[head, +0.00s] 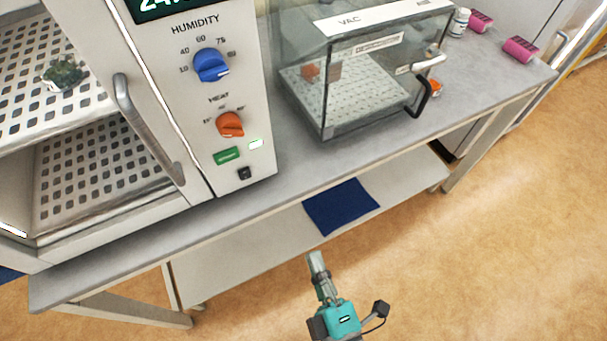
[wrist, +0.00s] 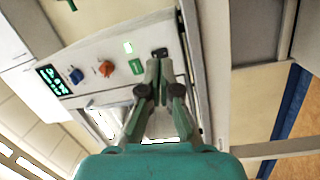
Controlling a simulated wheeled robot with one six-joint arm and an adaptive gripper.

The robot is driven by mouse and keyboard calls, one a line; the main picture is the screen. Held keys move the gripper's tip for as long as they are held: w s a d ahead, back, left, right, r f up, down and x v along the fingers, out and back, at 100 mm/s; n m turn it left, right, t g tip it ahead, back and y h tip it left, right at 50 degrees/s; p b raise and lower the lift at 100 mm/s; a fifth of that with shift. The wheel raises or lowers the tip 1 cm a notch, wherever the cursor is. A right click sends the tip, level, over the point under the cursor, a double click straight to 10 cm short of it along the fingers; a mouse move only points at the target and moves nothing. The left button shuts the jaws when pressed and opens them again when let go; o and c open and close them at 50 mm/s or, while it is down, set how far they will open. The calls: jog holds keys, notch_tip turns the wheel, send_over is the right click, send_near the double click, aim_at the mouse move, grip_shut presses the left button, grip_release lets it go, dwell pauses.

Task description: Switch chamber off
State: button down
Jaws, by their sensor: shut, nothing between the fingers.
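The chamber (head: 232,85) stands on the bench at the left, its control panel facing me. A small black switch (head: 244,173) sits low on the panel, below a green label (head: 226,156) and a lit pale indicator (head: 256,143). My gripper (head: 314,257) is shut and empty, in front of the bench and apart from the panel, below and to the right of the switch. In the wrist view the switch (wrist: 159,51) shows just beyond the tips of my gripper (wrist: 159,64). The switch's rocker position is too small to tell.
A blue humidity knob (head: 211,66) and an orange heat knob (head: 230,124) stick out above the switch. The chamber door handle (head: 146,128) is at left. A glass vacuum box (head: 345,85) stands right. A lower shelf with a blue cloth (head: 341,205) lies beneath the bench.

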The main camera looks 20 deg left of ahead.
aim_at(245, 173)
jog(key=a+r+n+g+y, duration=0.1)
jog(key=a+r+n+y, duration=0.1)
jog(key=a+n, duration=0.2)
jog(key=a, duration=0.2)
jog(key=shift+s+a+r+n+g+y, duration=0.3)
jog(key=shift+a+r, duration=0.05)
jog(key=shift+a, duration=0.05)
jog(key=shift+w, duration=0.1)
jog(key=x, duration=1.4)
jog(key=shift+d, duration=0.1)
jog(key=shift+w+r, duration=0.1)
jog(key=shift+r, duration=0.05)
jog(key=v, duration=1.1)
jog(key=shift+s+d, duration=0.2)
jog(key=shift+s, duration=0.15)
